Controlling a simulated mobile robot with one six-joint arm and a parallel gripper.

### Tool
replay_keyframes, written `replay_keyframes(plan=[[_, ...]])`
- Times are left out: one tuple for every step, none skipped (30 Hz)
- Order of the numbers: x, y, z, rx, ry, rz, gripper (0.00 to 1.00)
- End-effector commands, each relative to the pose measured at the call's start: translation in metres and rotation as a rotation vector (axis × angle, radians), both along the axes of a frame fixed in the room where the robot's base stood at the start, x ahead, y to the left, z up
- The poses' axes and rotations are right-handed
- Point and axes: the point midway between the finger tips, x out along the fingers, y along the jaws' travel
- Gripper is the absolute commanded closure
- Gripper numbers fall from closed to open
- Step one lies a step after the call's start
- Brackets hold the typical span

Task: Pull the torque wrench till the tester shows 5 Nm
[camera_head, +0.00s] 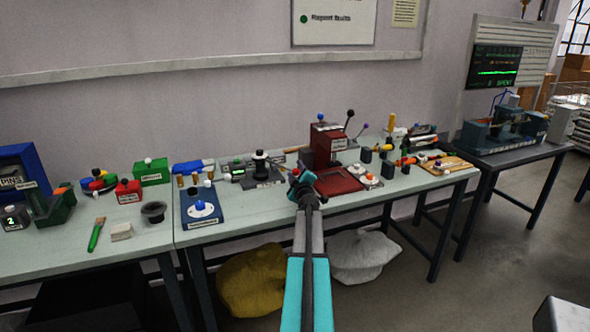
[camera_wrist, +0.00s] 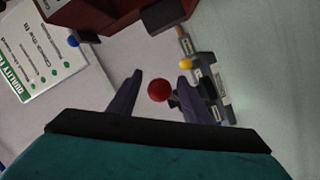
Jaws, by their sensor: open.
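A small device with a green-lit display (camera_head: 237,172), which looks like the tester, stands on the bench left of my gripper. I cannot make out the reading. My gripper (camera_head: 297,174) is over the bench, in front of the red press. In the wrist view its two fingers (camera_wrist: 160,92) are open, with a red ball knob (camera_wrist: 158,90) showing between them. Whether it lies within their reach is unclear. I cannot tell whether this knob belongs to the torque wrench. A grey labelled device (camera_wrist: 211,88) shows behind the right finger.
The red press (camera_head: 327,146) with upright levers stands just right of my gripper. A blue fixture (camera_head: 201,207) sits to the left. Several tools crowd the bench's right end. The bench front edge (camera_head: 230,234) between fixture and arm is mostly clear.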

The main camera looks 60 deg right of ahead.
Motion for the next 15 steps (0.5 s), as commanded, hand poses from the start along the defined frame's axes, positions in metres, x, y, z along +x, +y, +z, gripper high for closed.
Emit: replay_keyframes(plan=[[0.004,-0.005,0.0,0.0,0.0,0.0,0.55],[0.006,-0.007,0.0,0.0,0.0,0.0,0.55],[0.008,-0.009,0.0,0.0,0.0,0.0,0.55],[0.009,-0.011,0.0,0.0,0.0,0.0,0.55],[0.011,-0.013,0.0,0.0,0.0,0.0,0.55],[0.013,-0.015,0.0,0.0,0.0,0.0,0.55],[0.014,-0.016,0.0,0.0,0.0,0.0,0.55],[0.015,-0.018,0.0,-0.001,0.001,0.0,0.55],[0.016,-0.019,0.0,-0.001,0.001,0.0,0.55],[0.017,-0.02,0.0,-0.001,0.001,0.0,0.55],[0.018,-0.021,0.0,-0.001,0.001,0.0,0.55],[0.019,-0.022,0.0,-0.001,0.001,0.0,0.55],[0.019,-0.022,0.0,-0.001,0.0,-0.001,0.55],[0.019,-0.023,0.0,-0.001,0.001,-0.001,0.55],[0.02,-0.023,0.0,-0.001,0.001,-0.001,0.55]])
